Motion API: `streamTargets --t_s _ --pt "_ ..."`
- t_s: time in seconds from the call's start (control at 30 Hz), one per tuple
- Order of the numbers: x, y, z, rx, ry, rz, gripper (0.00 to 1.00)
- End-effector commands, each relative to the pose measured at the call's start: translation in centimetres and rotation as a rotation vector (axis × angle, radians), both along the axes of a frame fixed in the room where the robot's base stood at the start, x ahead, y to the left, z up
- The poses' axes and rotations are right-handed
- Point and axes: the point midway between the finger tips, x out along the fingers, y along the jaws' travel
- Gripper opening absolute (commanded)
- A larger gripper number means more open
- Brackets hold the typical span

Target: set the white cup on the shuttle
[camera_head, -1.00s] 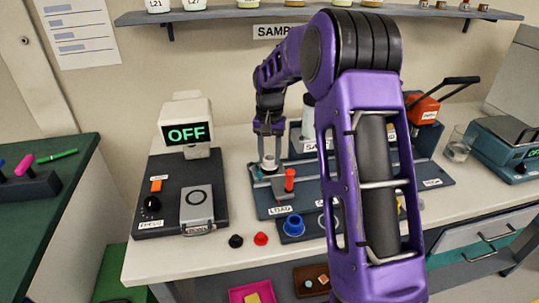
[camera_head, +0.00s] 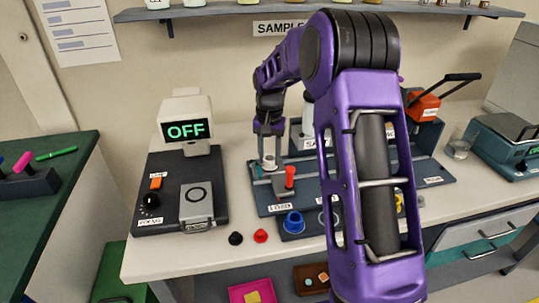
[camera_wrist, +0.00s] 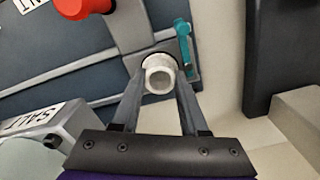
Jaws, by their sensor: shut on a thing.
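The white cup (camera_wrist: 159,74) is between the two fingers of my gripper (camera_wrist: 160,88), which is shut on it. In the head view the cup (camera_head: 269,163) shows small and pale below my gripper (camera_head: 268,158). The shuttle (camera_head: 279,185) is a grey carriage with a red knob, on the dark blue rail board near the LOAD label. In the wrist view the cup is over the shuttle's grey plate (camera_wrist: 166,46), beside a teal piece. The cup hides the plate under it, so I cannot tell whether its base touches.
The red knob (camera_head: 290,176) stands close beside my gripper. A glass beaker (camera_head: 459,146) is on the right.

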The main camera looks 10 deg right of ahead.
Motion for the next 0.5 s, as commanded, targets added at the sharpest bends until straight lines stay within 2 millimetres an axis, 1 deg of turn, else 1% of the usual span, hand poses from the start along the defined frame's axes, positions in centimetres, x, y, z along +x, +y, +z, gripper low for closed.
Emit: streamTargets --t_s 0.13,0.17,0.2,0.33,0.37,0.5 --pt "0.02 0.0 0.07 0.0 -0.001 0.0 0.0" --pt "0.02 0.0 0.08 0.0 -0.001 0.0 0.45" --pt "0.02 0.0 0.08 0.0 -0.001 0.0 0.52" --pt "0.04 0.05 0.08 0.001 -0.001 0.0 0.76" --pt "0.05 0.07 0.08 0.0 -0.002 0.001 0.78" --pt "0.08 0.2 0.09 0.003 -0.003 0.002 0.78"
